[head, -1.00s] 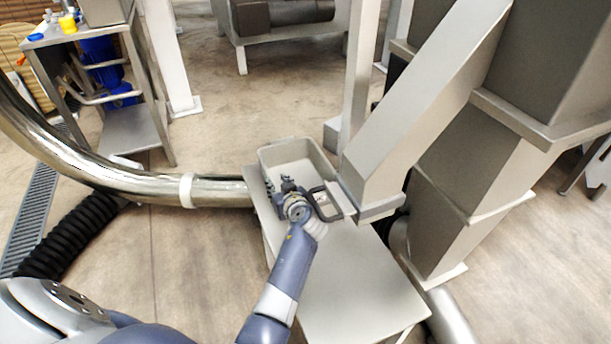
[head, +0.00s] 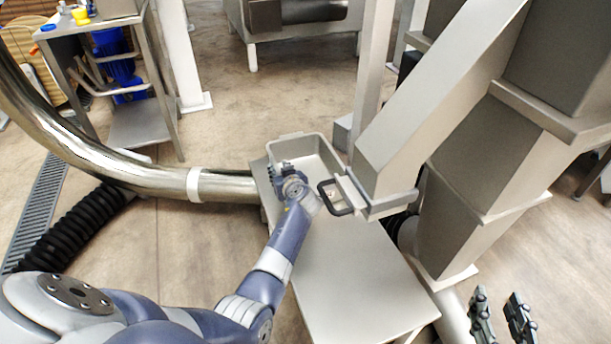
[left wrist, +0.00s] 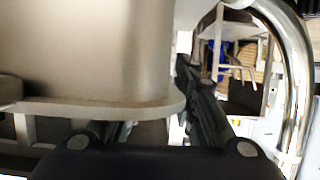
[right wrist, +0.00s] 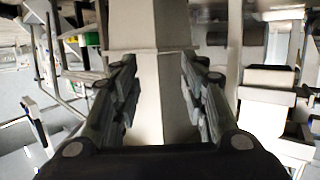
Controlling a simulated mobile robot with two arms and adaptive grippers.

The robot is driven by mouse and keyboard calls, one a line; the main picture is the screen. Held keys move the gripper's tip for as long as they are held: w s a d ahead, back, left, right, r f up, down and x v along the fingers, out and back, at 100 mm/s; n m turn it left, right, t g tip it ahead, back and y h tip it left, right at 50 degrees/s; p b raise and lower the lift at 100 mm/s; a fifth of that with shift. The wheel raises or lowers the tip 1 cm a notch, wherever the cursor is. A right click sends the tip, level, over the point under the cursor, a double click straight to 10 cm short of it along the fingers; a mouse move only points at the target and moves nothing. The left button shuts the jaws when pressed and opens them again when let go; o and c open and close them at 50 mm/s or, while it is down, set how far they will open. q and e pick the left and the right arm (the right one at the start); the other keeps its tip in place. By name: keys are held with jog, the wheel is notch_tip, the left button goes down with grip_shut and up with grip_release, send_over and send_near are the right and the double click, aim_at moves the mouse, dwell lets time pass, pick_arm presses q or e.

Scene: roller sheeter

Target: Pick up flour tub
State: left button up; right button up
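The flour tub appears to be the light grey rectangular bin (head: 318,144) on the small table, below the metal chute. My left gripper (head: 280,170) is at the tub's near left side and hides part of its rim. In the left wrist view the tub wall (left wrist: 85,50) fills the upper left. Its rim covers much of one finger, while the other finger stands beside the wall; the fingers look apart. Whether they touch the tub is unclear. My right gripper (head: 502,318) is open and empty at the lower right, away from the tub.
A shiny pipe (head: 130,170) runs in from the left. The table's near top (head: 360,275) is bare. A steel stand (head: 140,125) is at the back left.

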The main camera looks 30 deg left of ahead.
pick_arm(q)
jog(key=shift+x, duration=0.9)
pick_arm(e)
jog(key=r, duration=0.1)
jog(key=t, duration=0.1)
jog(key=r, duration=0.1)
jog(key=shift+w+a+r+t+y, duration=0.3)
jog(key=shift+w, duration=0.1)
pick_arm(q)
grip_shut()
jog(key=shift+r, duration=0.15)
